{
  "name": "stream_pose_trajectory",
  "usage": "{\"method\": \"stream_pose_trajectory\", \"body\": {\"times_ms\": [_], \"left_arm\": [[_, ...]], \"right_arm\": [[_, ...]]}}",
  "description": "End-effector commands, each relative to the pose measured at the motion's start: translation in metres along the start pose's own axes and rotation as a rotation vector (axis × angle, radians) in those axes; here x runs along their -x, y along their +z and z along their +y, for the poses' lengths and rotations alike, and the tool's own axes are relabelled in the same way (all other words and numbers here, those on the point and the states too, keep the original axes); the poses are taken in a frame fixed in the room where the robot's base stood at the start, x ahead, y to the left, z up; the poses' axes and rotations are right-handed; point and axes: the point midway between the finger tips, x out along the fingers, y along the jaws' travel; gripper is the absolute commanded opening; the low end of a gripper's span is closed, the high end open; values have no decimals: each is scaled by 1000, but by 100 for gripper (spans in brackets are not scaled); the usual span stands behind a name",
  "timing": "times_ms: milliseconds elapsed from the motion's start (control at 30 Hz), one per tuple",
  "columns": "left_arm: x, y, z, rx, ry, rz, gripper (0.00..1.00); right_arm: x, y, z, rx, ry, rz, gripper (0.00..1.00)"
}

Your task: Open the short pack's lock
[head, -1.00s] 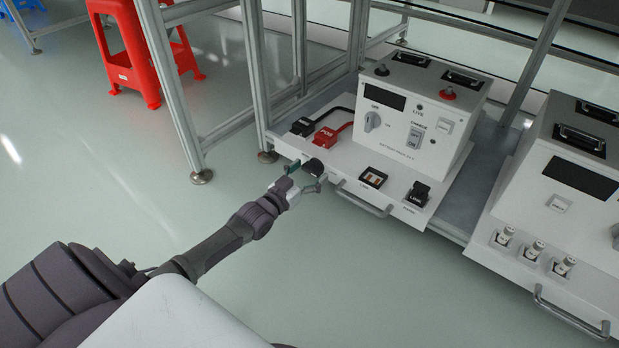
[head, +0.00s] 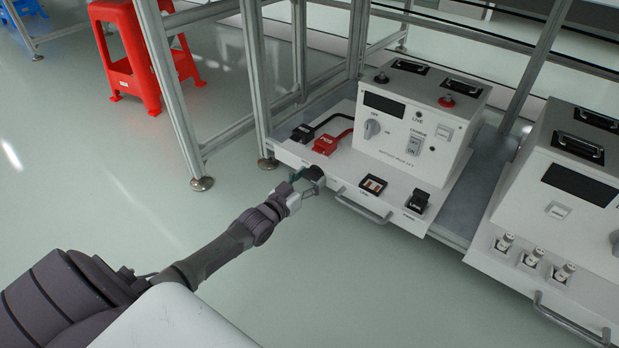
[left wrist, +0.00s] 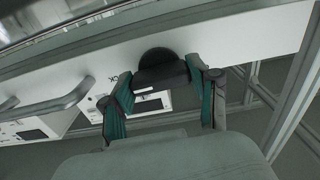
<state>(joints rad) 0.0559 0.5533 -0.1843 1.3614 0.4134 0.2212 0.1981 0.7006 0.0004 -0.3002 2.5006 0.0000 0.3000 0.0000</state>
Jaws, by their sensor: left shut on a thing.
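A white battery pack (head: 410,120) stands on a white tray (head: 350,181) in the middle of the head view. I cannot read which pack is the short one. A black knob (head: 314,173) sits on the tray's front face, left of the handle, and it also shows in the left wrist view (left wrist: 160,70). My left gripper (head: 304,184) is shut on this knob, with one finger on each side of it. In the wrist view the fingers (left wrist: 163,94) flank the knob's lower part. The knob's lock marks are not legible. My right gripper is not in view.
Black (head: 303,132) and red (head: 326,141) cable plugs lie on the tray. A fuse-like block (head: 373,186) and a black link plug (head: 417,202) are to their right. A metal handle (head: 363,208) projects in front. Another pack (head: 575,190) stands right; frame posts stand left.

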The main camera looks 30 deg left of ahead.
Motion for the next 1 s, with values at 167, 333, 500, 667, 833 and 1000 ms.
{"method": "stream_pose_trajectory", "body": {"times_ms": [167,333,500,667,833,1000], "left_arm": [[0,-3,0,100,0,-2,26],[0,-3,0,242,0,-2,26],[0,-3,0,404,0,-1,26],[0,-2,0,556,0,-1,26],[0,0,0,718,-1,-2,25],[0,0,0,880,0,0,25]], "right_arm": [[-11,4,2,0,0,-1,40],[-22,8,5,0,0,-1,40],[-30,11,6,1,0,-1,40],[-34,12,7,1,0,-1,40],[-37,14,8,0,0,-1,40],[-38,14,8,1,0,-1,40]]}}
